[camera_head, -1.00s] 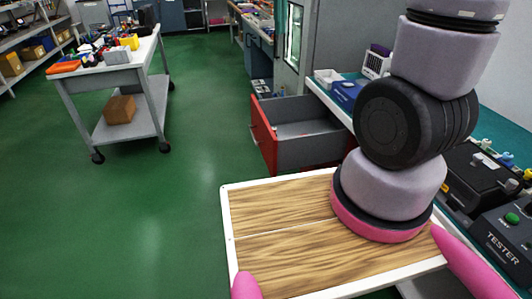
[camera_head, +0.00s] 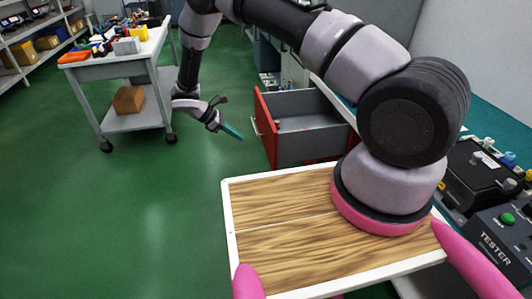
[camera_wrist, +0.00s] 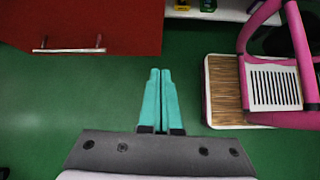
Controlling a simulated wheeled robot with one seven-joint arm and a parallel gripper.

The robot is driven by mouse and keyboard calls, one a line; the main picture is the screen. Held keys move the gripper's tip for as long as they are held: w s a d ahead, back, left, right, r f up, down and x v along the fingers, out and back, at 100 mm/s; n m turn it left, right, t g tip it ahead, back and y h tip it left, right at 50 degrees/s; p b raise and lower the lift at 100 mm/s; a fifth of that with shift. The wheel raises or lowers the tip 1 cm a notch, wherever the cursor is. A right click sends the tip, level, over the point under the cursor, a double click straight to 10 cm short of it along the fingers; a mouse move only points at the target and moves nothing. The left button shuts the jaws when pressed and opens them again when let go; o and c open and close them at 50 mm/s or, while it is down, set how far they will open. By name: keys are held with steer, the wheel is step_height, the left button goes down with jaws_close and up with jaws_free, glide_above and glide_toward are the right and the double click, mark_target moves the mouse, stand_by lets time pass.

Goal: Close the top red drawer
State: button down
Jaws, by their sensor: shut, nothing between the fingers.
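The top red drawer (camera_head: 264,128) is pulled out from the bench, with its grey inside showing in the head view. Its red front faces left and carries a metal handle (camera_wrist: 68,49), seen in the wrist view. My gripper (camera_head: 241,137) is just left of the drawer front, apart from it, with its teal fingers pointing right and down. In the wrist view the fingers of my gripper (camera_wrist: 160,72) lie side by side, shut and empty, with the red front ahead to the upper left.
A grey cart (camera_head: 118,68) with parts on top and a brown box (camera_head: 128,99) below stands at the left. A tester box (camera_head: 500,238) is on the bench at right. Green floor is clear left of the drawer.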

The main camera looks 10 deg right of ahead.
mark_target(342, 140)
steer(key=shift+n, duration=0.4)
steer(key=shift+d+r+x, duration=0.15)
steer(key=shift+x, duration=2.25)
steer(key=shift+d+r+x, duration=0.15)
steer(key=shift+d+x, duration=0.05)
steer(key=shift+x, duration=2.2)
steer(key=shift+d+r+x, duration=0.15)
steer(key=shift+x, duration=2.25)
steer(key=shift+s, duration=0.2)
steer(key=d, duration=3.2)
steer(key=shift+d, duration=0.7)
